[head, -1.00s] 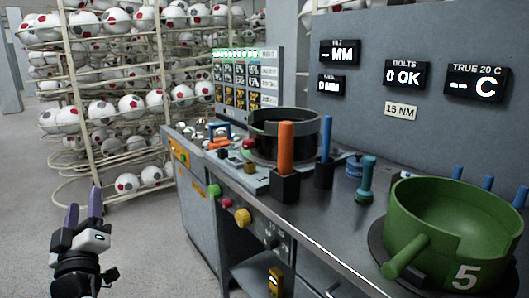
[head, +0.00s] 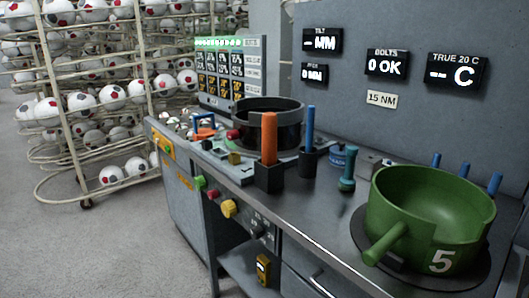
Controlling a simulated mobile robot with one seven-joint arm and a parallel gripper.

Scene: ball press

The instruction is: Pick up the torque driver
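A thick orange handle (head: 269,138) stands upright in a square black holder (head: 269,176) on the metal bench. A thinner blue handle (head: 310,127) stands upright in a smaller black holder (head: 309,162) to its right. Either could be the torque driver; no label on them tells which. A sign reading 15 NM (head: 382,99) is on the grey panel behind. My gripper is not in the current head view.
A green bowl marked 5 (head: 430,210), with a side handle, sits at the bench's right. A teal dumbbell-shaped piece (head: 347,170) stands left of it. A dark ring-shaped vessel (head: 240,125) is behind the orange handle. Ball racks (head: 75,100) stand left; the floor before them is clear.

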